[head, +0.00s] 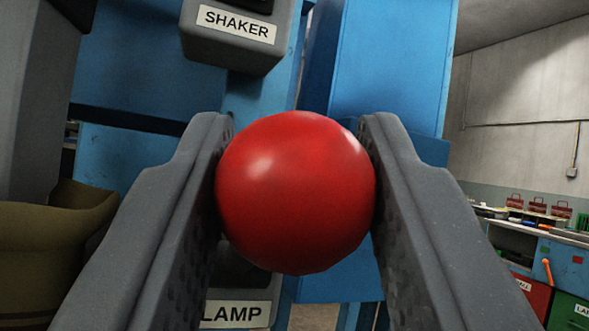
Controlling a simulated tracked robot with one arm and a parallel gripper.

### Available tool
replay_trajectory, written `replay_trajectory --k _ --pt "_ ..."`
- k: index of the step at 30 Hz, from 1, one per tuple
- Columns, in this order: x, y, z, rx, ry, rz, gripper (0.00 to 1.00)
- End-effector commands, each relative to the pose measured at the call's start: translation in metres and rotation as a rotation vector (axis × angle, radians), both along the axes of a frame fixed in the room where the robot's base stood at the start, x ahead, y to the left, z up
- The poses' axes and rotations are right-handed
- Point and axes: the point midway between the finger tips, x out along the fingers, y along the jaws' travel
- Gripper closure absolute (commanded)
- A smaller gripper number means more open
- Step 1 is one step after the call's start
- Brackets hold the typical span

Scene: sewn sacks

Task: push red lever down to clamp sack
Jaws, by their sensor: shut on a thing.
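The red lever's round ball knob (295,190) fills the middle of the head view. My gripper (296,150) is shut on this knob, with one grey finger against its left side and the other against its right. The lever's shaft is hidden behind the knob. A label partly covered by my left finger, ending in "LAMP" (236,314), shows below the knob. An olive-brown rounded form, perhaps the sack (45,255), shows at the lower left; most of it is out of view.
A grey box labelled "SHAKER" (235,35) hangs above the knob. Blue machine panels (385,70) stand behind. At the right, a workbench (525,220) carries several small red items, with red and green bins below. A pale wall (520,110) is beyond.

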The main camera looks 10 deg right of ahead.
Motion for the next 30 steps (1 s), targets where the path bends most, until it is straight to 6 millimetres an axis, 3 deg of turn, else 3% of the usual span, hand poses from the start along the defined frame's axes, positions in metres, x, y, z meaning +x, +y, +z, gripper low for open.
replay_trajectory --k 10,29,30 --pt "0.000 -0.005 -0.017 0.002 0.010 -0.007 1.00" --pt "0.000 -0.009 -0.021 0.001 0.012 -0.011 1.00" --pt "-0.001 -0.009 -0.021 0.001 0.012 -0.011 0.65"
